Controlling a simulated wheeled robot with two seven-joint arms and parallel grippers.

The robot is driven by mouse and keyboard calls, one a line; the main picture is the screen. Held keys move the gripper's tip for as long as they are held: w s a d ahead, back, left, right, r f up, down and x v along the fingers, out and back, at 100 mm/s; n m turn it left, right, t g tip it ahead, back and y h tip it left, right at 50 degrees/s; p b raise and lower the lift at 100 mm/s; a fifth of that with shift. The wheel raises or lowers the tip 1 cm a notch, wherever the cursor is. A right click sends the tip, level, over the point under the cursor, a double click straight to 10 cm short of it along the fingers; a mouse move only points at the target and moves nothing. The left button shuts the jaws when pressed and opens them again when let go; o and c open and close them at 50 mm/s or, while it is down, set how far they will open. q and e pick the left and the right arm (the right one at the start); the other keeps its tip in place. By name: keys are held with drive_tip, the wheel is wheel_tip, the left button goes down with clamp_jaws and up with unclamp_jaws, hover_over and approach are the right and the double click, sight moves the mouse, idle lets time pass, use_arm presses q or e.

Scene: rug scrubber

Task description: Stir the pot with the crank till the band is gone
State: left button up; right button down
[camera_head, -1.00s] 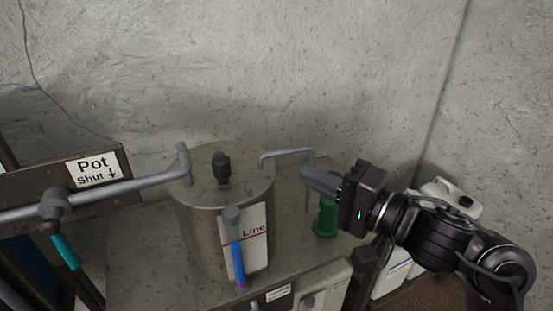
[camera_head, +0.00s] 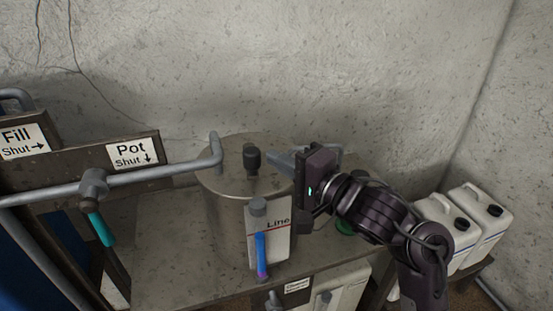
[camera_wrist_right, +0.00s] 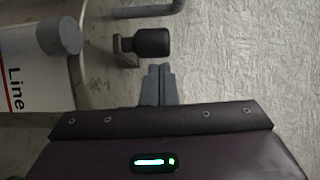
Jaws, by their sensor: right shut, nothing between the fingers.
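The grey metal pot (camera_head: 228,215) stands on the bench. A black knob (camera_head: 252,158), seemingly the crank's grip, stands up on its lid; it also shows in the right wrist view (camera_wrist_right: 152,43). My right gripper (camera_head: 275,160) is shut and empty, its fingertips just right of the knob in the head view. In the wrist view the fingertips (camera_wrist_right: 160,70) point at the knob with a small gap apparent. The sight tube (camera_head: 261,250) on the pot's front shows blue, turning purple at the bottom, beside a "Line" label (camera_head: 282,225). My left gripper is out of view.
A grey pipe (camera_head: 150,174) with a teal-handled valve (camera_head: 100,228) reaches the pot's left side under the "Pot" sign (camera_head: 131,154). A green object (camera_head: 344,228) is mostly hidden behind my arm. White jugs (camera_head: 483,225) stand at right. The wall is behind.

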sight(249, 166)
drive_tip(key=shift+a, duration=0.3)
drive_tip(key=a+p, duration=0.2)
drive_tip(key=s+a+p, duration=0.1)
drive_tip(key=a+p, duration=0.1)
drive_tip(key=shift+s+a+r, duration=0.1)
drive_tip(key=shift+s+r, duration=0.1)
drive_tip(key=shift+s+a+f, duration=0.1)
drive_tip(key=shift+a+f, duration=0.05)
drive_tip(key=shift+a, duration=0.2)
drive_tip(key=shift+d, duration=0.1)
